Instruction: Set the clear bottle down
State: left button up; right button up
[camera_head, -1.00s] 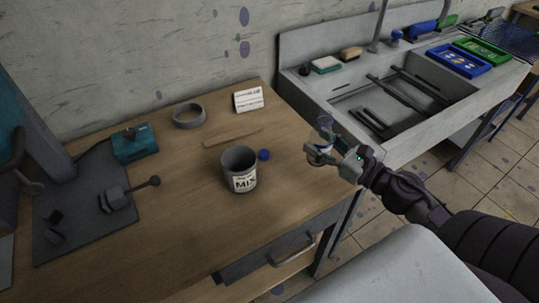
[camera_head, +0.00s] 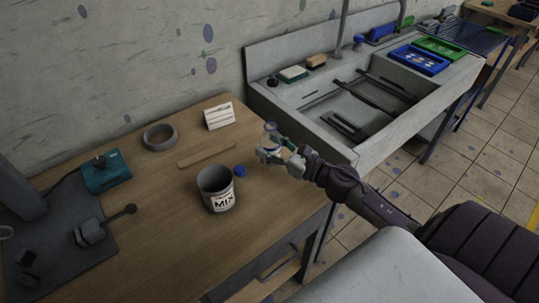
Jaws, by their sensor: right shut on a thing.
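My right gripper (camera_head: 268,154) is shut on the clear bottle (camera_head: 270,131). The bottle is small and see-through, and its upper part shows above the fingers; the fingers hide part of it. It appears over the right side of the wooden table (camera_head: 150,237), to the right of the blue cap (camera_head: 240,170) and the grey MIX can (camera_head: 216,190). I cannot tell whether its base touches the wood. My left gripper is not in view.
A teal device (camera_head: 106,173) stands left. A stone sink (camera_head: 300,98) adjoins on the right. Bare wood lies in front of the can.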

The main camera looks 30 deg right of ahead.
jog(key=shift+w+f, duration=0.1)
jog(key=shift+f, duration=1.95)
jog(key=shift+f+b, duration=0.2)
jog(key=shift+b, duration=0.15)
jog(key=o, duration=1.2)
jog(key=shift+o, duration=0.2)
jog(key=shift+r, duration=0.1)
